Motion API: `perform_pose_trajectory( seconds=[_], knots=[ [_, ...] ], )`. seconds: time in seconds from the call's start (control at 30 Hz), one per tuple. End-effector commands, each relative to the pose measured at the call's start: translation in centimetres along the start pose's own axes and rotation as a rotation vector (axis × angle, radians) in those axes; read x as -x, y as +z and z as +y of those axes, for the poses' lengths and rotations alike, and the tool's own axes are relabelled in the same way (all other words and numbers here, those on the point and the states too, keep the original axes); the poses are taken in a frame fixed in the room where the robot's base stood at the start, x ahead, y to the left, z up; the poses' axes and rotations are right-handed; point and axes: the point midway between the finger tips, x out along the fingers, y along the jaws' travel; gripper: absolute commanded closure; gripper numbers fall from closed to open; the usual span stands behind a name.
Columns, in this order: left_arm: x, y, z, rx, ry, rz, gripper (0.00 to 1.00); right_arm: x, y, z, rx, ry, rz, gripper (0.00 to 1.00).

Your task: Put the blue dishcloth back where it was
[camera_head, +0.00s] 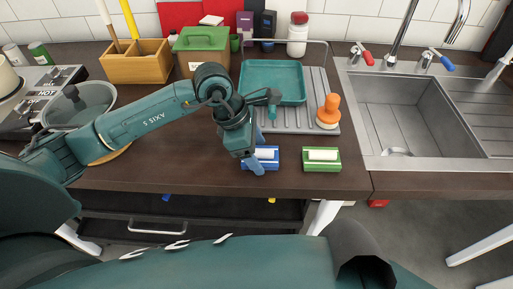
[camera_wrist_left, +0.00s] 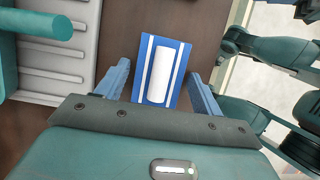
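The blue dishcloth (camera_head: 268,153) lies folded on the dark counter, in front of the grey drainboard, with a white band across it. It also shows in the left wrist view (camera_wrist_left: 150,85), with white stripes and a white roll-like middle. My left gripper (camera_head: 258,150) is at the dishcloth in the head view. In the left wrist view its fingers (camera_wrist_left: 161,85) are spread wide, one on each side of the cloth, with gaps between. I cannot tell its exact height above the counter. My right gripper is not seen.
A green cloth (camera_head: 322,165) lies to the right of the blue one. Behind are the drainboard (camera_head: 322,88), a teal tray (camera_head: 292,98) and an orange-handled brush (camera_head: 328,112). The sink (camera_head: 400,115) is at right, and a glass-lidded pot (camera_head: 92,97) at left. The counter's front edge is close.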

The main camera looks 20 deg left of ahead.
Motion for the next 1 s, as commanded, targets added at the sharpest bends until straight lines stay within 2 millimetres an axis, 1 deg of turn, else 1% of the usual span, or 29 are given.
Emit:
perform_pose_trajectory(
  seconds=[0.03, 0.1, 0.33, 0.43, 0.47, 0.57, 0.8, 0.9, 1.0],
  knots=[
    [0.0, 0.0, 0.0, 0.000, 0.000, 0.000, 0.29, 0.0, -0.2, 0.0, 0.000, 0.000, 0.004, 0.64],
    [0.0, 0.0, 0.0, 0.000, 0.000, 0.000, 0.25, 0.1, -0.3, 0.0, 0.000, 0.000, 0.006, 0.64],
    [0.1, 0.0, 0.0, 0.000, 0.000, 0.000, 0.25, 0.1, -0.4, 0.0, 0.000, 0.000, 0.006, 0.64],
    [0.7, 0.2, 0.0, 0.000, 0.000, 0.000, 0.25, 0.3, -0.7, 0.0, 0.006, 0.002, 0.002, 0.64],
    [0.9, 0.1, 0.1, 0.000, 0.002, 0.000, 0.25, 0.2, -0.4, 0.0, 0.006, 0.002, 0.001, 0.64],
    [2.6, 0.1, 0.1, -0.001, 0.005, 0.000, 0.25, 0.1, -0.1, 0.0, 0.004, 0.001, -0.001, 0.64],
    [8.0, 0.1, 0.1, -0.001, 0.006, 0.001, 0.25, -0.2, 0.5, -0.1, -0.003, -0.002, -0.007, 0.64],
    [9.8, 0.1, 0.1, -0.001, 0.004, 0.000, 0.25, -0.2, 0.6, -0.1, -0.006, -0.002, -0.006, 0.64],
    [11.2, 0.1, 0.1, 0.000, 0.003, 0.001, 0.25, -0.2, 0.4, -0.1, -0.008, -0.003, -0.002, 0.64]
  ],
)
